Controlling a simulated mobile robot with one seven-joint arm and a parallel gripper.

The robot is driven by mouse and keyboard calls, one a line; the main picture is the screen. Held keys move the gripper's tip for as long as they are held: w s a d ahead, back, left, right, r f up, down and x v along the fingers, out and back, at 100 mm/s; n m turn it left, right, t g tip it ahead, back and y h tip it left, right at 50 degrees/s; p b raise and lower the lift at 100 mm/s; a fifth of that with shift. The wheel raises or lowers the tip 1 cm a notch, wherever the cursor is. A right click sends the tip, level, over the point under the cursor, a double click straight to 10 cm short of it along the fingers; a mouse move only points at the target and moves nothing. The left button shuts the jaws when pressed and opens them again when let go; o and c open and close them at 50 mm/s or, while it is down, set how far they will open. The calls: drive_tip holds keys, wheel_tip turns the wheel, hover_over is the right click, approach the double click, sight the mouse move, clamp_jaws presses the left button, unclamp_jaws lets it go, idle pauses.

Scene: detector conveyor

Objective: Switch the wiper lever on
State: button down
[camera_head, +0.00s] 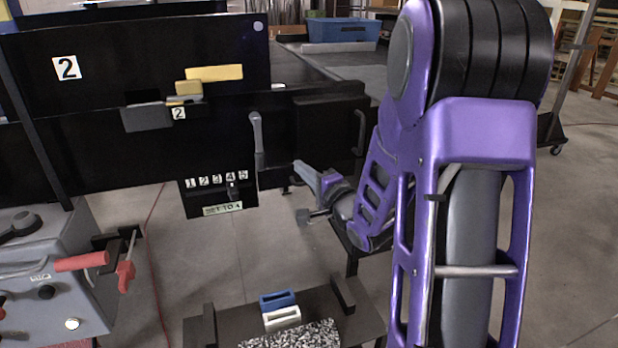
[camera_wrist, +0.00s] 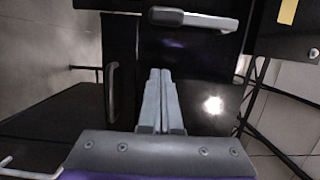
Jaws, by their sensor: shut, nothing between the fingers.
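A slim grey lever (camera_head: 256,140) hangs upright on the front of the black conveyor side in the head view; it looks like the wiper lever. My gripper (camera_head: 298,164) is to the right of and below it, its grey fingers pointing up and left, apart from the lever in the picture. In the wrist view my gripper (camera_wrist: 161,72) has its two fingers together with nothing between them. A grey bar-like handle (camera_wrist: 195,19) lies across the top there, beyond the fingertips; I cannot tell for sure that it is the same lever.
A dark handle (camera_head: 360,132) is right of the lever, and also shows in the wrist view (camera_wrist: 112,92). A numbered panel (camera_head: 208,205) with a black knob hangs below left. A low table (camera_head: 230,318) holds blue and white blocks. A grey control box (camera_head: 50,290) stands left.

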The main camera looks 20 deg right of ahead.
sight(258, 142)
drive_tip(key=w+a, duration=0.4)
drive_tip(key=a, duration=0.1)
drive_tip(key=shift+w, duration=0.1)
idle(0.7)
drive_tip(key=shift+a+f+m, duration=0.1)
drive_tip(key=shift+a+m, duration=0.15)
drive_tip(key=shift+m, duration=0.05)
